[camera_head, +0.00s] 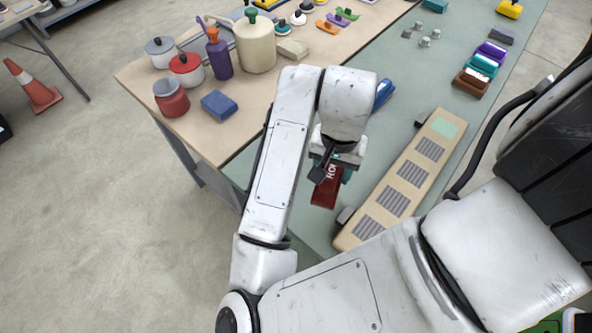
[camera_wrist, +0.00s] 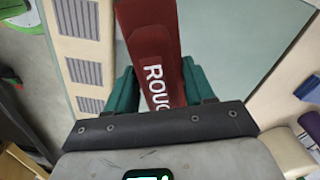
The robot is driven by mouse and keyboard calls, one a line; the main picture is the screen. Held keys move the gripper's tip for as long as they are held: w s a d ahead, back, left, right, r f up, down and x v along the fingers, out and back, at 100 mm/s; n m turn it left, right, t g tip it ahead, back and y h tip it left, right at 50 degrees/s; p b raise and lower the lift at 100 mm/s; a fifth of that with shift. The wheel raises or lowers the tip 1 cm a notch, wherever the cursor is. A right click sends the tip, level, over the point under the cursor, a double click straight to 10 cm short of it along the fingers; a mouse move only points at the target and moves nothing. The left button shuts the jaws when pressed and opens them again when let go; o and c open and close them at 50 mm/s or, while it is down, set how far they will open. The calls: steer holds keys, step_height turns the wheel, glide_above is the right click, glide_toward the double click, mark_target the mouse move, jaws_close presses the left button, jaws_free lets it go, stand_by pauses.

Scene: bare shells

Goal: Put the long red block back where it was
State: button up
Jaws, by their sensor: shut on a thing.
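The long red block (camera_head: 325,188) is dark red with white letters on one face. In the wrist view the block (camera_wrist: 152,50) runs upward from between the teal fingers, and its lettered end is partly hidden by my gripper. My gripper (camera_head: 335,166) is shut on it, over the grey-green surface (camera_head: 375,160) and left of the long tan board. It also shows in the wrist view (camera_wrist: 160,82). I cannot tell whether the block touches the surface.
The tan board (camera_head: 453,104) has several grey striped patches and one pale green patch. A blue object (camera_head: 384,93) lies behind my wrist. Coloured blocks (camera_head: 480,66) lie at the far right. Pots (camera_head: 186,69), bottles and a blue block (camera_head: 219,105) stand on the wooden tabletop.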

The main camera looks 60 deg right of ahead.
steer(key=w+f, duration=0.2)
steer(key=w+d+f, duration=0.1)
steer(key=w+f, duration=0.1)
steer(key=w, duration=0.1)
steer(key=w+d+f+p, duration=0.1)
steer(key=w+f, duration=0.1)
steer(key=f, duration=0.1)
steer(key=shift+w, duration=0.4)
steer(key=shift+w+f, duration=0.1)
steer(key=shift+f, duration=0.05)
steer(key=shift+w+f, duration=0.15)
steer(key=shift+f, duration=1.5)
steer(key=shift+f, duration=0.1)
steer(key=shift+f, duration=0.15)
steer(key=o, duration=0.9)
